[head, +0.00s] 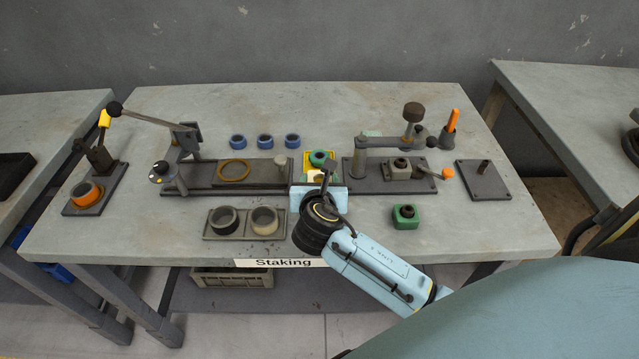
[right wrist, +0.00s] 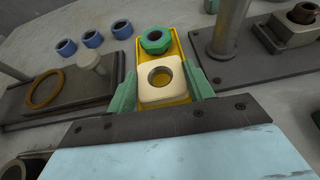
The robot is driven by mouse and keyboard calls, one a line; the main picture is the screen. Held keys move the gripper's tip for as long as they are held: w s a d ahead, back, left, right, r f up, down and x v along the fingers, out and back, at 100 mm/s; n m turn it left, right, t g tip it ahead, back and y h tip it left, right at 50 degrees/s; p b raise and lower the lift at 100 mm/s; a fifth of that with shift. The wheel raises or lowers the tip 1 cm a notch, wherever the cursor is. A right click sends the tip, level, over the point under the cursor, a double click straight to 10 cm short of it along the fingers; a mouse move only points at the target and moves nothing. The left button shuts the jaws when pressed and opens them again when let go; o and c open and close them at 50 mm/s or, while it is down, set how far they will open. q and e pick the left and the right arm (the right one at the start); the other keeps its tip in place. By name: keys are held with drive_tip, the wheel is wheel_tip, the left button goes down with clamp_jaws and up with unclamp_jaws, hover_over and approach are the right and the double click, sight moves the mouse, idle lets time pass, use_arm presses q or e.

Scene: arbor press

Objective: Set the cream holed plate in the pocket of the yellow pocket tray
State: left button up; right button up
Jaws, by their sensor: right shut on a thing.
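The cream holed plate (right wrist: 151,95) is a rounded square block with a round hole, between the two green fingers of my right gripper (right wrist: 162,77). The gripper is shut on the plate's sides. The plate is over the near part of the yellow pocket tray (right wrist: 176,47); I cannot tell whether it rests in the pocket or is held just above it. A green nut-shaped ring (right wrist: 156,40) sits at the tray's far end. In the head view the yellow tray (head: 306,158) is partly hidden by my right gripper (head: 320,178). My left gripper is not in view.
Left of the tray is a dark fixture base with an orange ring (head: 234,170); right is a press with a grey post (head: 361,165). Blue rings (head: 264,141) stand behind. A double-cup holder (head: 245,236) and green block (head: 406,216) are in front.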

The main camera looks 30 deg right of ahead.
drive_tip(key=shift+r, duration=0.1)
drive_tip(key=shift+f, duration=0.2)
drive_tip(key=shift+f, duration=0.4)
drive_tip(key=o, duration=1)
